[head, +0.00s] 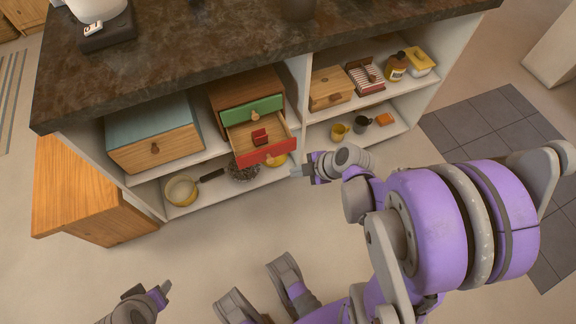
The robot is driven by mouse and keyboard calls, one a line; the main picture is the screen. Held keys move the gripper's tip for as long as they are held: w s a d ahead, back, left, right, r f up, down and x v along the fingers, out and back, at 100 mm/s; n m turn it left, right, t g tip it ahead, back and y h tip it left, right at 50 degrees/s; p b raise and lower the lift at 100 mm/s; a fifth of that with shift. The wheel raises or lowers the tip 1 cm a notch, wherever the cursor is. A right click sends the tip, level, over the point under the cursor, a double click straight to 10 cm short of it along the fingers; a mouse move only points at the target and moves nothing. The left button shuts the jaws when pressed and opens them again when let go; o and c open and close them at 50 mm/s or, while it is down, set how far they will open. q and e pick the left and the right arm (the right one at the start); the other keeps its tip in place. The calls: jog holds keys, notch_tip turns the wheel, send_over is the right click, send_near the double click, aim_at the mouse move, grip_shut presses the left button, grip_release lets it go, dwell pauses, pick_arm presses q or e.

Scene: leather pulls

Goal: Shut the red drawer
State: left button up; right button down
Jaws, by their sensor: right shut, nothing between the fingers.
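The red drawer (268,155) is pulled out of a small wooden chest (243,85) on the shelf under the dark counter. A red object (260,137) sits inside the open drawer. The green drawer (252,110) above it is shut. My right gripper (298,171) is shut and empty, just to the right of and below the red drawer's front; whether it touches cannot be told. My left gripper (164,290) is low at the bottom left, away from the chest; its jaws are too small to read.
A blue-topped wooden box (153,138) stands left of the chest. A pan (181,190) and a dark basket lie on the shelf below. A shelf divider (299,85) stands right of the chest. The floor in front is clear.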

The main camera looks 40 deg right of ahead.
aim_at(261, 133)
jog(key=w+a+f+b, duration=0.1)
jog(key=w+f+b, duration=0.3)
jog(key=w+f, duration=0.3)
jog(key=shift+w+a+f, duration=0.15)
jog(key=shift+w+a, duration=0.1)
jog(key=shift+w, duration=0.7)
jog(key=w+d, duration=0.1)
jog(key=w, duration=0.3)
jog(key=w+d, duration=0.1)
jog(key=w, duration=0.3)
jog(key=w+d+p, duration=0.1)
jog(key=w, duration=0.3)
jog(key=shift+w, duration=0.15)
jog(key=shift+w+d, duration=0.1)
jog(key=shift+w, duration=0.2)
